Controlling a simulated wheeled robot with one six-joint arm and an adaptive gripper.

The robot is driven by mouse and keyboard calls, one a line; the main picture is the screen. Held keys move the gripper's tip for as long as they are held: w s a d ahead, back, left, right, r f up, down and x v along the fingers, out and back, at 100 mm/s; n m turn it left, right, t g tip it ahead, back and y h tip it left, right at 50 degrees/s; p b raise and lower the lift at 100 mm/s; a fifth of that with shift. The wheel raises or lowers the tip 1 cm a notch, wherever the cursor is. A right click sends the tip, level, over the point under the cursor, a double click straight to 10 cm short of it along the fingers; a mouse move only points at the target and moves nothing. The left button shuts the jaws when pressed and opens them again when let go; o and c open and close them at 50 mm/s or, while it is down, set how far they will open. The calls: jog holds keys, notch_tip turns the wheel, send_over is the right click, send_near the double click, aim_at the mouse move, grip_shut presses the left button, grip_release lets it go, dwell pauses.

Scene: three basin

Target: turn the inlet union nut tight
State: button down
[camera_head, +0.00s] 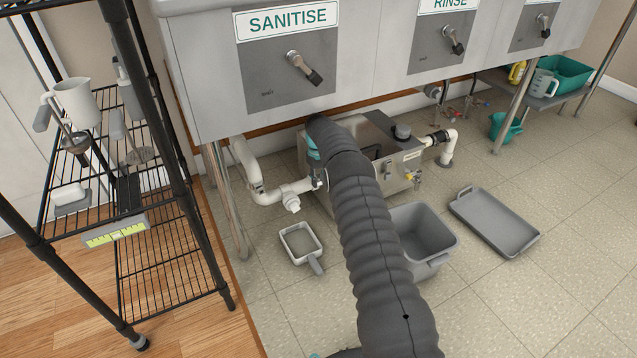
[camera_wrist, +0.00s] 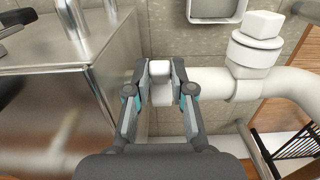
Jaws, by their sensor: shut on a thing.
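In the wrist view my gripper (camera_wrist: 161,80) is shut on the inlet union nut (camera_wrist: 160,68), a pale fitting with one finger on each side of it. The nut sits between the steel box (camera_wrist: 45,105) on the left and the white inlet pipe (camera_wrist: 212,82) on the right. The fingers hide much of the nut. In the head view the steel box (camera_head: 372,133) stands on the floor under the sinks, and the white inlet pipe (camera_head: 268,196) reaches its left side.
A grey scoop (camera_head: 300,243), a grey tub (camera_head: 425,235) and a flat grey tray (camera_head: 495,222) lie on the floor near the box. A black wire rack (camera_head: 165,260) stands at left. The sink fronts (camera_head: 385,60) hang above the box. Open tiled floor lies at right.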

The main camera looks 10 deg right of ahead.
jog(key=shift+a, duration=0.15)
jog(key=c, duration=1)
grip_release()
jog(key=shift+s+r, duration=0.1)
jog(key=shift+d, duration=0.2)
jog(key=shift+s+t+p, duration=0.1)
jog(key=shift+t+p, duration=0.2)
jog(key=shift+p, duration=0.25)
